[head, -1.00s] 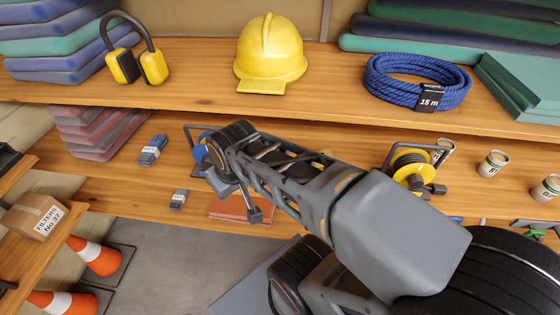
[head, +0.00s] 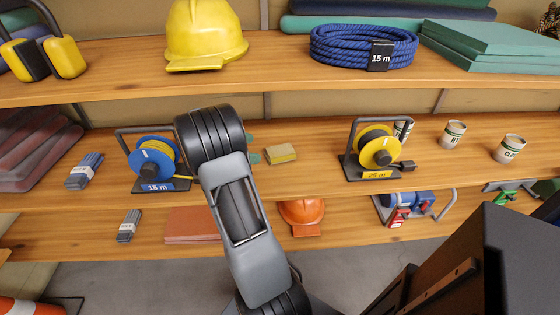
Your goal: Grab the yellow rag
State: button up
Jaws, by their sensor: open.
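A small pale-yellow folded block-like piece (head: 280,153) lies on the middle shelf, just right of my arm. It looks like the yellow rag, but it is too small to tell cloth from sponge. A teal piece (head: 253,154) lies beside it, partly hidden by my arm. My arm rises from the bottom middle in front of the shelves, its black joint left of the yellow piece. My gripper's fingers do not show.
A blue cable reel (head: 153,160) stands left of my arm and a yellow reel (head: 378,151) to the right. Several cans, one here (head: 453,134), stand farther right. The upper shelf (head: 280,84) overhangs, with a yellow helmet (head: 205,36) and blue rope (head: 362,46).

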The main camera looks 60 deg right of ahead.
aim_at(274, 152)
jog(key=shift+d+f+g+h, duration=0.3)
jog(key=shift+d+f, duration=0.4)
jog(key=shift+d, duration=0.05)
jog(key=shift+x, duration=0.9)
jog(key=shift+b+x, duration=0.55)
jog(key=shift+x, duration=2.45)
jog(key=shift+a, duration=0.15)
jog(key=c, duration=0.9)
